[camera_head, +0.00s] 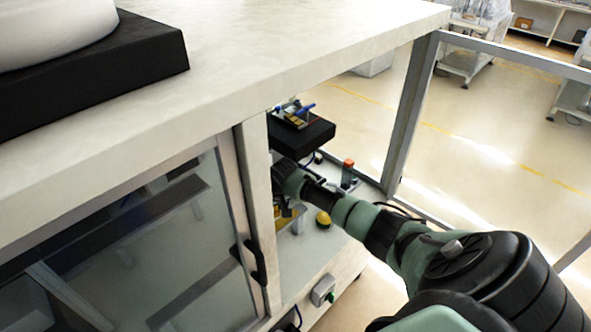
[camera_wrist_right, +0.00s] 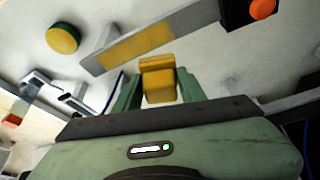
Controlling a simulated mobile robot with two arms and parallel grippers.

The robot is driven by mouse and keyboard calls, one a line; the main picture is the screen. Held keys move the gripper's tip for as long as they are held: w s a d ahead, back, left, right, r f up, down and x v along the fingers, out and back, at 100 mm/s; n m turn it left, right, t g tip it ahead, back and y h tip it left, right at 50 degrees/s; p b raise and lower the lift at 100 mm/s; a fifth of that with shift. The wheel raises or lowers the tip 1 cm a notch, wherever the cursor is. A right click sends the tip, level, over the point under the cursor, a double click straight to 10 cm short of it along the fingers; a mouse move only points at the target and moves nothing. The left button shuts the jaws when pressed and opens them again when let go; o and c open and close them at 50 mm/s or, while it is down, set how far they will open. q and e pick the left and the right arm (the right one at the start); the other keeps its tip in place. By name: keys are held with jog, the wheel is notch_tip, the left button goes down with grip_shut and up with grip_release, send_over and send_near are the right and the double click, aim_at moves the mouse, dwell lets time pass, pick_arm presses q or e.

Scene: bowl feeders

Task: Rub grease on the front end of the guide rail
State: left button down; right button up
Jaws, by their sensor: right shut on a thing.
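My right gripper (camera_wrist_right: 158,88) is shut on a yellow block (camera_wrist_right: 158,66), which sits between its two green fingers in the right wrist view. The grey guide rail (camera_wrist_right: 98,65) runs slantwise just beyond the block, with a broad yellow stretch (camera_wrist_right: 135,42) along its middle. The block's far edge lies close to the rail in the picture; I cannot tell whether they touch. In the head view my right arm reaches under the worktop, and the gripper is hidden behind the cabinet post. Some yellow (camera_head: 284,217) shows below the arm there. My left gripper is not in view.
A round yellow-topped piece (camera_wrist_right: 63,38) stands left of the rail. An orange-capped item (camera_head: 348,172) and a black block (camera_head: 302,135) stand on the lower shelf. The cabinet post (camera_head: 258,210) and worktop (camera_head: 300,45) hem in my right arm.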

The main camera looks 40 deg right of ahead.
jog(key=shift+w+r+p, duration=0.1)
jog(key=shift+r+p, duration=0.25)
jog(key=shift+r, duration=0.3)
jog(key=shift+w+r, duration=0.15)
jog(key=shift+r, duration=0.1)
jog(key=shift+r+p, duration=0.6)
jog(key=shift+p, duration=0.05)
jog(key=shift+r, duration=0.15)
